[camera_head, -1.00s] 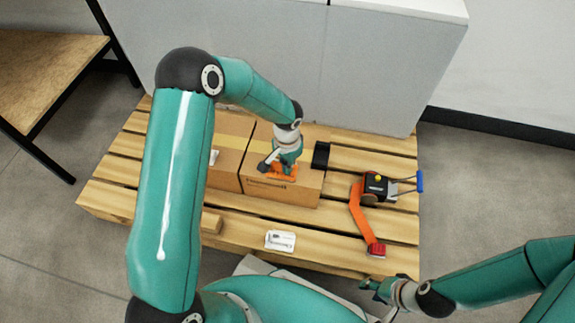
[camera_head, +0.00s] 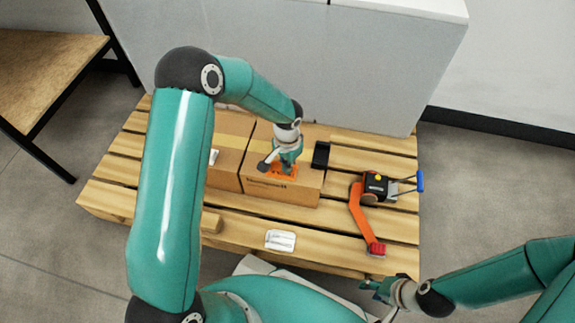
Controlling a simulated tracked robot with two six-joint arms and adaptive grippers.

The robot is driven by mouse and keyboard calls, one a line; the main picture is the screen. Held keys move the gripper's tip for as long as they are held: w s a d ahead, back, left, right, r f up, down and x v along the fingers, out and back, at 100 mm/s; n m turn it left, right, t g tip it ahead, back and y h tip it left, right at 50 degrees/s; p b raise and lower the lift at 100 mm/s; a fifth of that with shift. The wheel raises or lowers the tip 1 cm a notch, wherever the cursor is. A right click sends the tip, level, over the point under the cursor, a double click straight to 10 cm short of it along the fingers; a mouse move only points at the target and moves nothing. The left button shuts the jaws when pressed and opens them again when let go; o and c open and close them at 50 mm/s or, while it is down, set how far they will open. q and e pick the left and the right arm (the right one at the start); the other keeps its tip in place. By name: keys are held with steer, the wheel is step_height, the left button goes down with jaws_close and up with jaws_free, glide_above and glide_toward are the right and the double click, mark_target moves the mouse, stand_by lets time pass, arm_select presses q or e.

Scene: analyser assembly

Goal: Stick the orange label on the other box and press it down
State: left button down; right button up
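Two cardboard boxes stand side by side on a wooden pallet. The right box (camera_head: 257,186) has the orange label (camera_head: 291,173) on its top, near the front edge. The left box (camera_head: 224,172) is partly hidden behind my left arm and shows a small white patch. My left gripper (camera_head: 276,168) is directly over the orange label, pointing down, and covers part of it. Whether its fingers are open or shut, and whether they touch the label, is too small to tell. My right gripper (camera_head: 369,287) is low at the pallet's front edge, away from the boxes; its fingers are unclear.
A tape dispenser with an orange strip and blue handle (camera_head: 374,190) lies on the pallet's right side. A black block (camera_head: 321,154) is beside the right box. A white card (camera_head: 281,240) lies in front. A grey cabinet (camera_head: 380,80) stands behind the pallet (camera_head: 330,253).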

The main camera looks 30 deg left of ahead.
arm_select(q)
steer(key=shift+r+p, duration=1.7)
steer(key=shift+r, duration=1.05)
